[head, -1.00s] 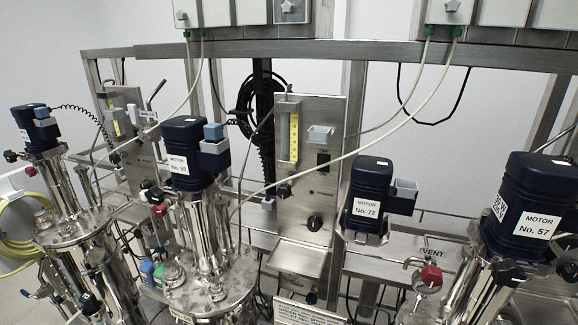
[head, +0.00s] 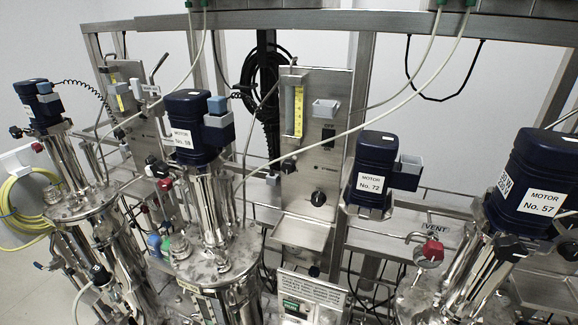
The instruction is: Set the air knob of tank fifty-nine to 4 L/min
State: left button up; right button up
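A tank with a dark blue motor (head: 190,125) stands left of centre; its label reads "MOTOR No. 5" with a blurred last digit. Right behind it is a steel panel (head: 335,90) with a yellow-scaled flow tube (head: 293,110). A black knob (head: 288,166) sits under the tube, and a larger black knob (head: 318,198) sits lower right. Another black knob (head: 314,271) is below the panel's tray. The float level and knob markings are too small to read. A second panel with a yellow flow tube (head: 121,97) is further left. Neither gripper is in view.
Motor No. 72 (head: 373,170) and motor No. 57 (head: 538,185) stand to the right. Another motor (head: 37,105) is at far left. A pale cable (head: 350,137) crosses before the middle panel. A small green-lit display (head: 292,306) is at the bottom.

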aim_at(288, 166)
jog(key=z, duration=0.6)
jog(key=k, duration=1.35)
jog(key=i, duration=0.85)
jog(key=z, duration=0.15)
